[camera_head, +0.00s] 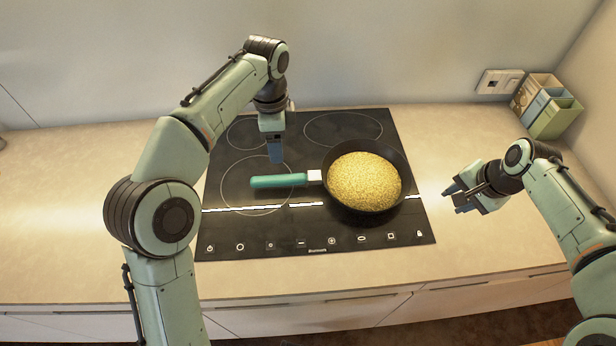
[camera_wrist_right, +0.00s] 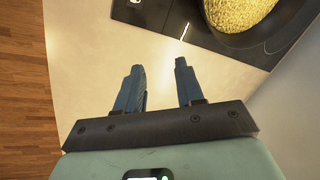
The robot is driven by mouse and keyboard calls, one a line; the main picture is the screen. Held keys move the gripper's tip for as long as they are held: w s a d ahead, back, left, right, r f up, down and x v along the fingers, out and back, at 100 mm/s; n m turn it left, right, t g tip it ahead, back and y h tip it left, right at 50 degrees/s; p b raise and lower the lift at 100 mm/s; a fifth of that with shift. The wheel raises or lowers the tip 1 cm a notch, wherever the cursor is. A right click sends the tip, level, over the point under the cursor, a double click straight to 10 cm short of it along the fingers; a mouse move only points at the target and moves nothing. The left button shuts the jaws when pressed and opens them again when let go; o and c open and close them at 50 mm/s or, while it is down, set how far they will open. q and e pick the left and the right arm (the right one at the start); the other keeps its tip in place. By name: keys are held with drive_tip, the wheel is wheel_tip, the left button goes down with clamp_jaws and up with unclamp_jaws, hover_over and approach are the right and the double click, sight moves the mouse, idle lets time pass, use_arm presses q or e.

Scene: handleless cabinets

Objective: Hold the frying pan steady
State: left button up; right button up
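A black frying pan (camera_head: 366,211) with a green handle (camera_head: 278,181) sits on the black cooktop, its handle pointing left. It is filled with yellow, grainy food (camera_head: 364,180). My left gripper (camera_head: 276,160) points down just above or behind the handle; it is seen edge-on, and I cannot tell whether its fingers are apart or touch the handle. My right gripper (camera_head: 452,199) is to the right of the pan, apart from it, over the counter. In the right wrist view its two blue fingers (camera_wrist_right: 160,85) are spread with nothing between them, and part of the pan's food shows at the top.
The cooktop (camera_head: 226,228) has ring markings and a row of control symbols at its front. A box with compartments (camera_head: 546,108) stands at the back right, near a wall socket (camera_head: 499,82). The counter (camera_head: 460,255) is bare on both sides of the cooktop.

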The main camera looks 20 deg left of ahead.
drive_tip(key=s+d+f+h, duration=0.1)
drive_tip(key=d, duration=0.5)
drive_tip(key=s+d+f+m+h, duration=0.1)
drive_tip(key=d+f, duration=0.1)
drive_tip(key=d, duration=0.4)
drive_tip(key=s+d+f+h, duration=0.1)
drive_tip(key=d+f, duration=0.1)
drive_tip(key=d, duration=0.4)
drive_tip(key=shift+d+m, duration=0.25)
drive_tip(key=shift+m, duration=0.05)
drive_tip(key=shift+s+d+f, duration=0.15)
drive_tip(key=shift+s+d, duration=0.1)
drive_tip(key=shift+d, duration=0.45)
